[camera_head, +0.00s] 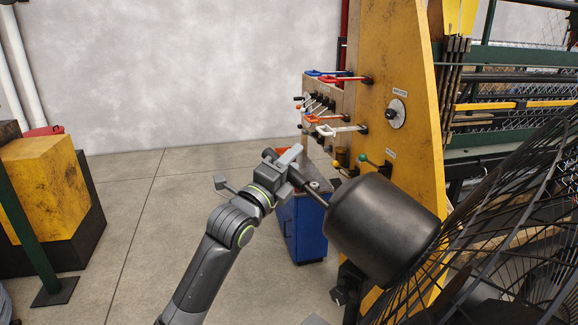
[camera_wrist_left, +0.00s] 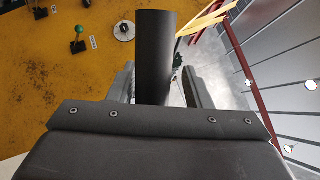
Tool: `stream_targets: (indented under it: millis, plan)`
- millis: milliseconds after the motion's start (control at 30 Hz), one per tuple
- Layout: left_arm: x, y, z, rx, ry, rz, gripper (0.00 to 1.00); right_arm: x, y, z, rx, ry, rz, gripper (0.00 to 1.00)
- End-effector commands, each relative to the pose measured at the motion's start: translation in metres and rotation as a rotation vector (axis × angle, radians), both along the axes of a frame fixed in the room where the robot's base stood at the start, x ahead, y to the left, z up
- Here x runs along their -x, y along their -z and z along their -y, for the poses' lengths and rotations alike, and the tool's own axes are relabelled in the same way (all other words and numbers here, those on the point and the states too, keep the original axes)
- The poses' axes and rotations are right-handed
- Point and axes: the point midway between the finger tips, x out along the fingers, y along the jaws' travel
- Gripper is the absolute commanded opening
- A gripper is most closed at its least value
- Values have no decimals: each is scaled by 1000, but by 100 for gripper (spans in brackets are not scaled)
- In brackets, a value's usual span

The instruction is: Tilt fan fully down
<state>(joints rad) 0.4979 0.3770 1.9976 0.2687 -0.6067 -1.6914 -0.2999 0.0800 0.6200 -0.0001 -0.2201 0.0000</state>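The fan's black motor housing (camera_head: 382,230) is at centre right in the head view, with its wire cage (camera_head: 510,225) to the right, partly cut off. The housing's axis slants from upper left to lower right. A dark rod (camera_head: 312,194) sticks out from the housing's rear toward the upper left. My left gripper (camera_head: 300,178) is at this rod. In the left wrist view the dark rod (camera_wrist_left: 155,55) runs between the two fingers (camera_wrist_left: 158,85). A small gap shows beside the right finger, and firm contact cannot be told. My right gripper is out of view.
A yellow machine panel (camera_head: 400,75) with coloured levers and a dial (camera_head: 396,113) stands behind the fan. A blue cabinet (camera_head: 304,230) stands below the gripper. A yellow and black block (camera_head: 45,190) is at left. The concrete floor between is clear.

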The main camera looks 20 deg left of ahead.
Motion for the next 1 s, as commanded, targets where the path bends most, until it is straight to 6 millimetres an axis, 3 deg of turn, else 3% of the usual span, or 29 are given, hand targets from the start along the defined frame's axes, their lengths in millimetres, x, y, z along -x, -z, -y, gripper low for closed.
stream_targets:
  millis: [300, 467, 1000]
  plan:
    - [0, 3, -1, 2, -1, -6, 49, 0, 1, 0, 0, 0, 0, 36]
    - [12, 8, -4, -1, -2, -6, 49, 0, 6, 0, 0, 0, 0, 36]
    - [119, 38, -25, -7, -2, -7, 49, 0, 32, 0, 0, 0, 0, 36]
